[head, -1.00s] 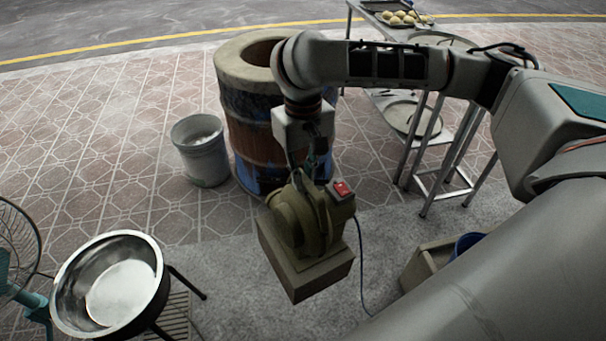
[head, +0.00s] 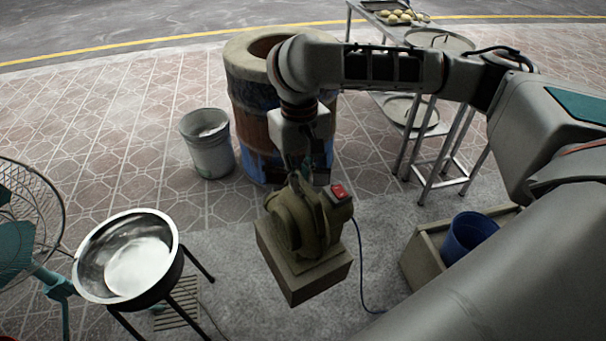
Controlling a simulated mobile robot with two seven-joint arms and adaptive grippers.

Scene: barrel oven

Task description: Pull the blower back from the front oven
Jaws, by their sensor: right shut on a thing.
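The blower (head: 308,222) is olive green with a red switch, fixed on a box-shaped base, with a dark cord running down to the right. My right gripper (head: 304,172) reaches down from above and is shut on the blower; its fingertips are mostly hidden behind the blower's top. The front oven (head: 250,95) is a rusty blue and brown barrel with a pale thick rim, standing behind the blower. My arm covers part of its right side. The blower appears apart from the oven, in front of it. My left gripper is not in view.
A grey bucket (head: 207,145) stands left of the oven. A metal bowl on a stand (head: 126,257) and a fan (head: 30,215) are at lower left. A crate (head: 425,262) with a blue bucket (head: 469,236) is at right. A metal rack (head: 436,165) stands behind.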

